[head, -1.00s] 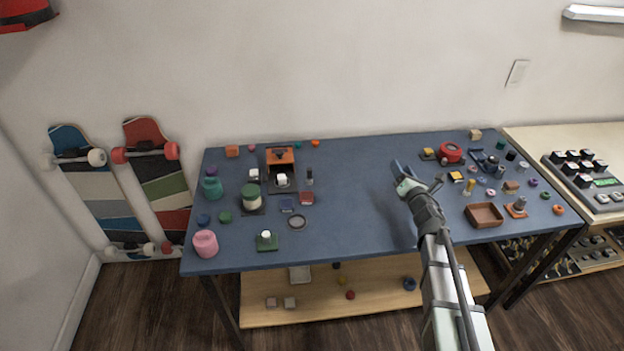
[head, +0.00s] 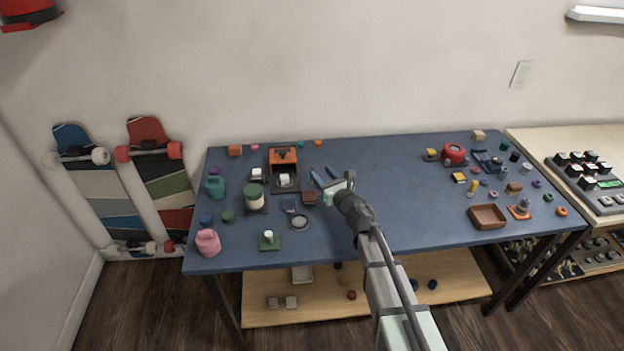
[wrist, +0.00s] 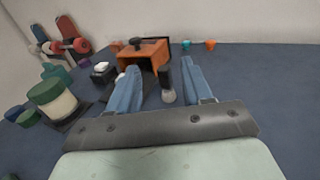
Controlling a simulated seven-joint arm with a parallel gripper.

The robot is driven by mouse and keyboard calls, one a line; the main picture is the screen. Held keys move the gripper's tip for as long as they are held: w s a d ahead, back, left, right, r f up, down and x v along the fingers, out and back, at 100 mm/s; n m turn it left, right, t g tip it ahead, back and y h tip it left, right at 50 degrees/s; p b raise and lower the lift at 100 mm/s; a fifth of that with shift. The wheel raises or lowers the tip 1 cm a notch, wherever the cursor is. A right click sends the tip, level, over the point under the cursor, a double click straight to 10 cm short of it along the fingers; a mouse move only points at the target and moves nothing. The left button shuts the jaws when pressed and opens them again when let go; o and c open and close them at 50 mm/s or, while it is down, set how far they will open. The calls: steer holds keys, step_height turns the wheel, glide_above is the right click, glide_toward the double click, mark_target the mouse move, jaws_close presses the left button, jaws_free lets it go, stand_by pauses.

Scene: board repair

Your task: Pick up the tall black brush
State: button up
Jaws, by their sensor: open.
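The tall black brush (wrist: 168,84) stands upright on the blue table, with a dark top and a paler grey lower end. In the wrist view it shows between my two fingers, nearer the left one; I cannot tell how far past the fingertips it is. In the head view I cannot make it out behind my gripper (head: 324,174). My gripper is open and low over the table, its blue fingers pointing toward the back left; it also shows in the wrist view (wrist: 160,68). Nothing is held.
An orange box-like device (wrist: 146,54) stands just behind the brush. A green-and-cream jar (wrist: 52,100) and a black block with a white top (wrist: 103,72) are to the left. The table's middle (head: 390,170) is clear. Small parts and a brown tray (head: 487,217) lie at the right.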

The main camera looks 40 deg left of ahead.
steer(key=shift+f, duration=2.15)
steer(key=x, duration=0.7)
steer(key=shift+w+a, duration=0.15)
steer(key=shift+a, duration=0.05)
steer(key=shift+c, duration=0.4)
jaws_close()
